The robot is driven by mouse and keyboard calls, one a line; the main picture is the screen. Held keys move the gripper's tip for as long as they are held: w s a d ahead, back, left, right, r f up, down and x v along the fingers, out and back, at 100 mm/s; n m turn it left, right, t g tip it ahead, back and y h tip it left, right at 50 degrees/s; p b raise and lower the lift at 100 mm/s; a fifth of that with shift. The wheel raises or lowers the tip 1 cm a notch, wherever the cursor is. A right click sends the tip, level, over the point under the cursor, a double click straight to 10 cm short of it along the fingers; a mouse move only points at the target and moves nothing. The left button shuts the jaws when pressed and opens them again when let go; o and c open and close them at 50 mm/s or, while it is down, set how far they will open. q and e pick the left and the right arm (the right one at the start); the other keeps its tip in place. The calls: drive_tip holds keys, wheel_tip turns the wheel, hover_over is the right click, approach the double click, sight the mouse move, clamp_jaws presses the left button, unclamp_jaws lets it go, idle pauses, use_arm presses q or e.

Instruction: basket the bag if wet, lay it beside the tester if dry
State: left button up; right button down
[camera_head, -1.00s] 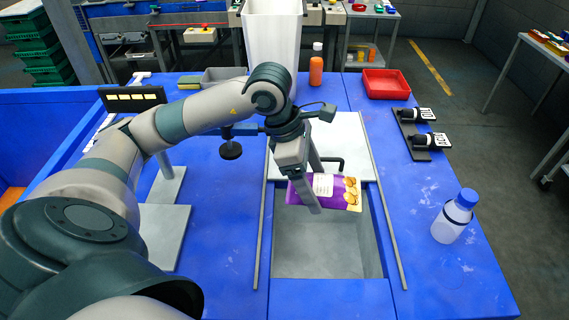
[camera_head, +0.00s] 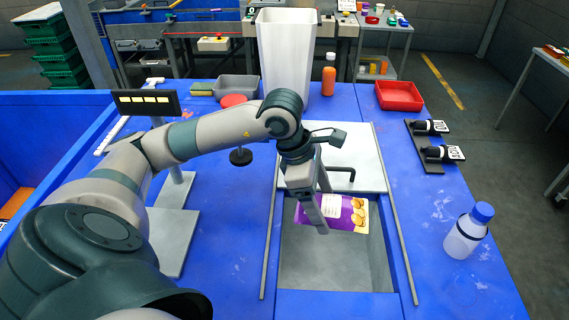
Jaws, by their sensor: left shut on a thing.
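My left gripper (camera_head: 324,212) is shut on a purple and white bag (camera_head: 347,217) with round yellow food pictured on it. It holds the bag by its left part, over the grey sunken basin (camera_head: 335,268) in the blue table. Whether the bag is wet or dry does not show. A stand with a black display and several lit yellow bars (camera_head: 146,102) stands at the left, with a grey base plate (camera_head: 173,240). It may be the tester. I cannot tell which container is the basket. My right gripper is not in view.
A white panel (camera_head: 362,150) with a black handle lies behind the basin. A tall white bin (camera_head: 286,55), orange bottle (camera_head: 328,78), red tray (camera_head: 400,96) and grey tray (camera_head: 237,87) stand at the back. A clear bottle (camera_head: 465,236) and black holders (camera_head: 428,145) stand right.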

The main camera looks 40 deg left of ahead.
use_arm(q)
drive_tip(key=shift+f, duration=1.1)
drive_tip(key=o, duration=1.2)
drive_tip(key=shift+b, duration=0.3)
